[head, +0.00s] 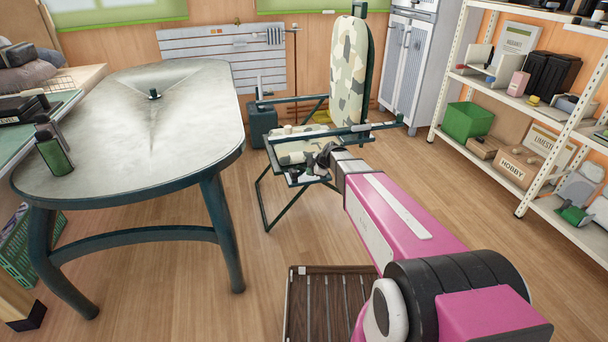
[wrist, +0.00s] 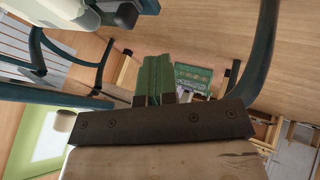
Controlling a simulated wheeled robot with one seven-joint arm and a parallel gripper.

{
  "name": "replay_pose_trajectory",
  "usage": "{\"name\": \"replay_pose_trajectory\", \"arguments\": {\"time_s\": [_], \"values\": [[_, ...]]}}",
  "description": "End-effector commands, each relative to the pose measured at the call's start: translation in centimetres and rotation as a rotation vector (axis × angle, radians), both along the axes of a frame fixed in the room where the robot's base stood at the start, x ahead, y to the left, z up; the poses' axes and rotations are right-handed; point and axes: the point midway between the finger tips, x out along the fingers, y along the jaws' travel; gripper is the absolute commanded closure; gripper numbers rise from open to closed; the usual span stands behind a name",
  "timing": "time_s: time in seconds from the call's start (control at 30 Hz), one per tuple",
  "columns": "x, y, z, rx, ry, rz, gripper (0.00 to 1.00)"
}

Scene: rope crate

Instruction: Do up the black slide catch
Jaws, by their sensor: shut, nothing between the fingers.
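I cannot make out a black slide catch in either view. My gripper (wrist: 157,62) shows in the wrist view as two green fingers pressed together, with nothing between them. In the head view my gripper (head: 309,172) is small and dark at the far end of my pink arm. It is in front of the camouflage folding chair (head: 351,62), and I cannot tell whether it touches the chair. A dark wooden slatted piece (head: 296,310) lies low at the bottom middle of the head view, partly hidden by my arm and cut off by the picture's edge.
A large oval table (head: 120,140) with dark green legs stands at the left. White shelves (head: 455,50) with boxes and a green bin (head: 468,121) stand at the right. A grey cabinet (head: 405,60) is at the back. The wooden floor (head: 190,275) between table and slatted piece is clear.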

Motion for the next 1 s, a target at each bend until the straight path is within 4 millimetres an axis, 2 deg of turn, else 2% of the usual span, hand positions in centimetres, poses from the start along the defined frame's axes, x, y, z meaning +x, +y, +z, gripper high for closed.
{"name": "replay_pose_trajectory", "arguments": {"time_s": [0.27,0.73,0.9,1.0], "values": [[0.8,0.9,-1.6,-0.001,-0.002,0.005,1.00],[3.8,5.0,-8.2,-0.002,-0.001,0.004,1.00],[6.4,5.7,-8.1,-0.001,-0.003,0.003,1.00],[7.1,5.9,-8.0,-0.001,-0.001,0.002,1.00]]}}
